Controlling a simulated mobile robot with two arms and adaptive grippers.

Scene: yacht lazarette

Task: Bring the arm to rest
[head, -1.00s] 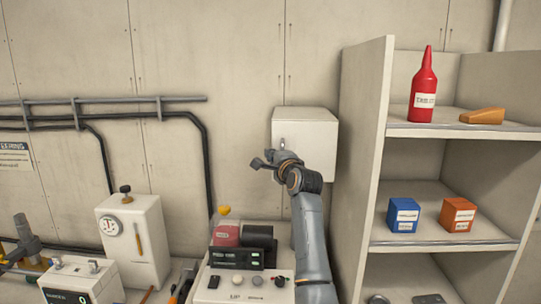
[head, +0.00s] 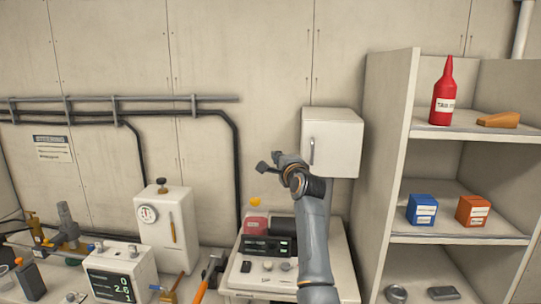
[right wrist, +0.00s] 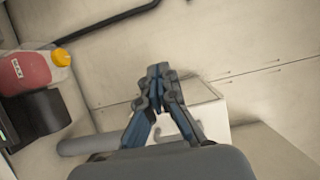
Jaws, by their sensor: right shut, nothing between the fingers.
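My right arm (head: 315,240) reaches up from the bottom of the head view, right of the middle. Whether the fingers touch the cabinet I cannot tell. My left gripper is not in view.
A shelf unit (head: 388,165) stands at right with a red bottle (head: 443,98), a blue box (head: 421,211) and an orange box (head: 473,211).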

